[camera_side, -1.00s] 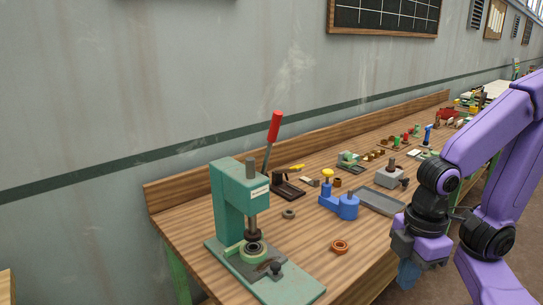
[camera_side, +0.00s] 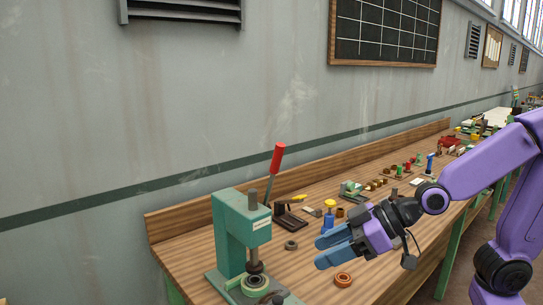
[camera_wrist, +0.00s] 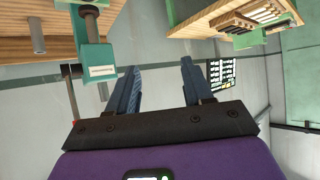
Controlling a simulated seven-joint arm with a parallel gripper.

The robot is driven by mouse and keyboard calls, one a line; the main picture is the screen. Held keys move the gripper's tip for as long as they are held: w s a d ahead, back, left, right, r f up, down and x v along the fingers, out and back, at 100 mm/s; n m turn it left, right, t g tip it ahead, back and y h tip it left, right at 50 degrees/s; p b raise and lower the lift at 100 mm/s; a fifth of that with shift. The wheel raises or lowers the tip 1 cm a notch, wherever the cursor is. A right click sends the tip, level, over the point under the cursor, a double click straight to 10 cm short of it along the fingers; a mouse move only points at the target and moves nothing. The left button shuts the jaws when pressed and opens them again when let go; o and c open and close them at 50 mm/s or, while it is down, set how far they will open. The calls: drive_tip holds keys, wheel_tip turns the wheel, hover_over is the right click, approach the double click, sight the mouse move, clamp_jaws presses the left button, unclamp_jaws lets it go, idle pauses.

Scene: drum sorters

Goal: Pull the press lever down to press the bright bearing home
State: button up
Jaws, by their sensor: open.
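The green press (camera_side: 228,232) stands at the near left end of the bench in the side view. Its lever (camera_side: 276,160) has a red grip and leans up and slightly right. The ram points down at a ring-shaped part (camera_side: 254,284) on the press base; I cannot tell how far the bearing sits in it. My gripper (camera_side: 322,251) is open and empty, to the right of the press and clear of the lever, fingers pointing left. In the wrist view the press (camera_wrist: 92,45) shows at upper left, beyond my open fingers (camera_wrist: 157,80).
A copper ring (camera_side: 343,280) and a grey ring (camera_side: 291,245) lie on the bench (camera_side: 200,248). A blue fixture with a yellow knob (camera_side: 329,204) stands just behind my gripper. Several small parts lie farther along.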

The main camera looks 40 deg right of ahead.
drive_tip(key=w+d+r+m+t+h, duration=0.4)
drive_tip(key=w+d+r+m+t, duration=0.1)
drive_tip(key=w+d+r+t, duration=0.45)
hover_over(272, 180)
drive_tip(key=shift+w+r, duration=0.2)
drive_tip(key=shift+r, duration=0.25)
idle(0.3)
clamp_jaws()
